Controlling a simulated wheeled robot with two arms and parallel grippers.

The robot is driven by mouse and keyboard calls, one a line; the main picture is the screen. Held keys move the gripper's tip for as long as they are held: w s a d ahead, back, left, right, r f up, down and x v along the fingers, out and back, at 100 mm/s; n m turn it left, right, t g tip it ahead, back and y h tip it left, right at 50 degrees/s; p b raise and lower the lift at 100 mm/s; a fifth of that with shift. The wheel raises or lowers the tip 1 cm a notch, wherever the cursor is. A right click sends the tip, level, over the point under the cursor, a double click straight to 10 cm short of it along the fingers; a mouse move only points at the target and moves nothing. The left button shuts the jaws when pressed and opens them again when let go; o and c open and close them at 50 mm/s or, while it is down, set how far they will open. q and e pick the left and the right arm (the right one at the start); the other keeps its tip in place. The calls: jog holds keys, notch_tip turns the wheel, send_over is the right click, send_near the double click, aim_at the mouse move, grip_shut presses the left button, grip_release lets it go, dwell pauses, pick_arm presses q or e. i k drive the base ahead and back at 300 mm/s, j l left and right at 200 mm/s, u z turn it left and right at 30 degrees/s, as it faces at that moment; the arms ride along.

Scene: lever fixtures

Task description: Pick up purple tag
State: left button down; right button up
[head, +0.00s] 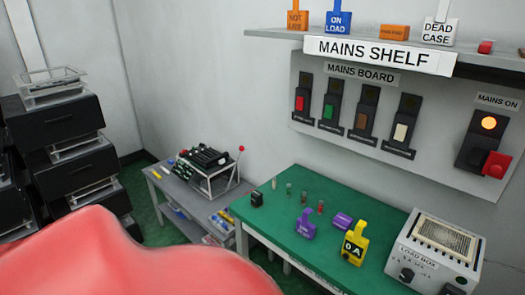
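A purple tag (304,228) with a narrow upper part stands on the green table top (275,240); the small print on its face is too blurred to read. A second purple piece (342,220) lies just right of it, beside a yellow tag marked "0 A" (354,246). I cannot tell whether this second piece is also a tag. Neither of my grippers shows in the head view.
A load box (405,257) stands at the table's right end. Small cylinders and a dark block (257,199) are at its back left. A grey side table (170,200) holds a racked device. The mains board (330,85) hangs behind. A large red rounded surface (130,265) blocks the lower left.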

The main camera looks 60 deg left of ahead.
aim_at(306, 229)
jog(key=u, duration=1.6)
jog(key=z, duration=3.1)
jog(key=u, duration=3.05)
jog(key=i+j+u, duration=0.1)
jog(key=i+j, duration=0.1)
